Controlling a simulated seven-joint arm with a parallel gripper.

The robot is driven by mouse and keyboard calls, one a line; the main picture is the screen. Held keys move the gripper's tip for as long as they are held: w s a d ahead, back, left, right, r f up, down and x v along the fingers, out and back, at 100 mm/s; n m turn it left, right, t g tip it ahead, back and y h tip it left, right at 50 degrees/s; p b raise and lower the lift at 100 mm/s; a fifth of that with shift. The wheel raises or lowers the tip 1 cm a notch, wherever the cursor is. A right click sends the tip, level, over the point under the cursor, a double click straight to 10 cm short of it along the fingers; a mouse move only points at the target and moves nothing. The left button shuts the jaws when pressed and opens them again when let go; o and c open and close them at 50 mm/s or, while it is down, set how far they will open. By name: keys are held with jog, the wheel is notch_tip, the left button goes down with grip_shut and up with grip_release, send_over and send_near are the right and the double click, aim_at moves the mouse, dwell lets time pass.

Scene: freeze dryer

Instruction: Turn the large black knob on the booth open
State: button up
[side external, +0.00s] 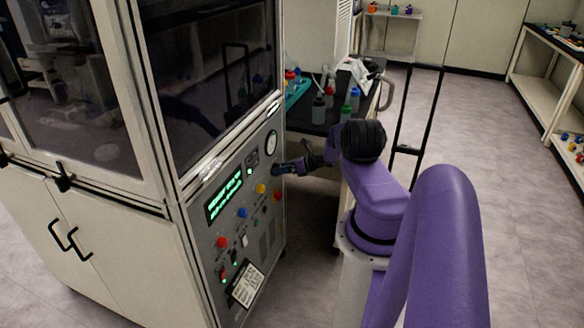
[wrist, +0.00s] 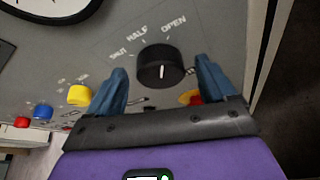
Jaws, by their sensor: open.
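The large black knob (wrist: 162,66) is on the grey control panel in the wrist view, below the printed labels SHUT, HALF and OPEN. A short white line shows on its face; I cannot tell surely which label it points to. My gripper (wrist: 161,68) is open, with one blue finger on each side of the knob. Small gaps show between the fingers and the knob, so it does not look gripped. In the side external view my gripper (side external: 284,168) is at the panel's right edge and hides most of the knob.
A bench with bottles (side external: 318,110) stands behind my arm.

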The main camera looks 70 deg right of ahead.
jog(key=v, duration=1.7)
jog(key=shift+s, duration=0.15)
jog(key=shift+a, duration=0.1)
jog(key=w+a+f+n+h, duration=0.1)
jog(key=w+f, duration=0.2)
jog(key=w, duration=0.5)
jog(key=w+a+f+n+h, duration=0.1)
jog(key=w+f+n, duration=0.1)
jog(key=w, duration=0.6)
jog(key=shift+a+f, duration=0.25)
jog(key=shift+f, duration=0.6)
jog(key=shift+w, duration=0.15)
jog(key=c, duration=1.1)
jog(key=shift+o, duration=0.2)
